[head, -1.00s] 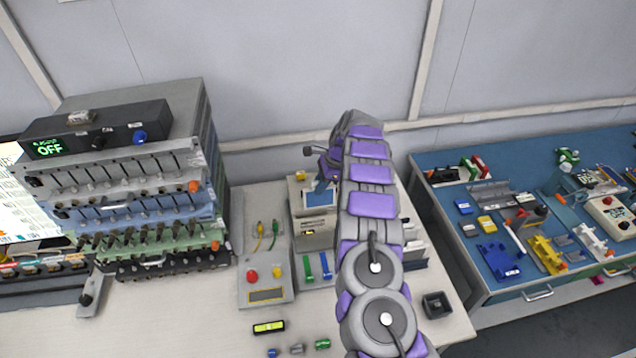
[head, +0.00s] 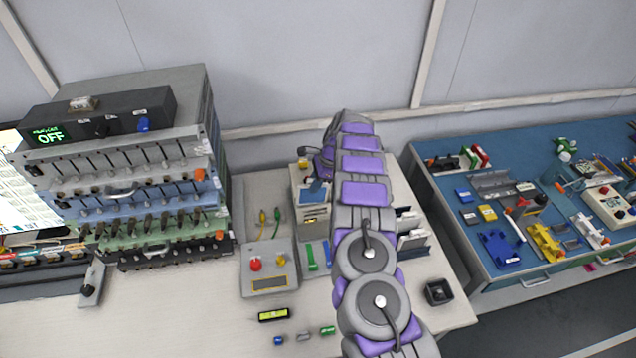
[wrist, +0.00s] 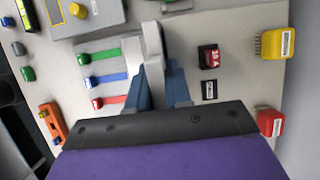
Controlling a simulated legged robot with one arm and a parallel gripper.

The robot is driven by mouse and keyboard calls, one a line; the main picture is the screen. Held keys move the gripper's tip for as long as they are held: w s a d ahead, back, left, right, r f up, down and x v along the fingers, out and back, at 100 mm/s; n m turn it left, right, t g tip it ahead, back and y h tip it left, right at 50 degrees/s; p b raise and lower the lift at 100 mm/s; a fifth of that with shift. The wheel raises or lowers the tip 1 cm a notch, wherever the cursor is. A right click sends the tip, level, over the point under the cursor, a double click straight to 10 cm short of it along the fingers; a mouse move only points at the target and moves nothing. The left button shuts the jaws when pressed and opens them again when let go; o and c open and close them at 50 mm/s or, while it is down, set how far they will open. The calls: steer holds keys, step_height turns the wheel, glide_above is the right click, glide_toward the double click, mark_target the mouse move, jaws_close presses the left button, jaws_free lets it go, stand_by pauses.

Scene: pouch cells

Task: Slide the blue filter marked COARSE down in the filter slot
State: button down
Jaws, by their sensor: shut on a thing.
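The blue filter (head: 315,193) shows as a small blue patch at the top of a beige box (head: 311,228) in the head view. In the wrist view, blue surfaces (wrist: 145,92) show on both sides of a grey upright piece, just beyond my gripper's dark edge. The COARSE marking cannot be read. The slot is hidden, so I cannot tell how deep the filter sits in it.
A grey control box (head: 268,268) with red and yellow buttons stands left of the beige box. Green, blue and red strips (wrist: 108,78) lie close by. A rack of instruments (head: 130,190) stands at left.

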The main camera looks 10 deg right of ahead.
steer(key=shift+a, duration=0.75)
steer(key=shift+d+f, duration=0.25)
steer(key=shift+d, duration=1)
steer(key=shift+a+f, duration=0.3)
steer(key=shift+a, duration=0.2)
steer(key=shift+a+f, duration=0.25)
steer(key=shift+a, duration=0.2)
steer(key=shift+d+f, duration=0.35)
steer(key=shift+f, duration=0.35)
steer(key=shift+f, duration=0.1)
steer(key=c, duration=1)
jaws_free()
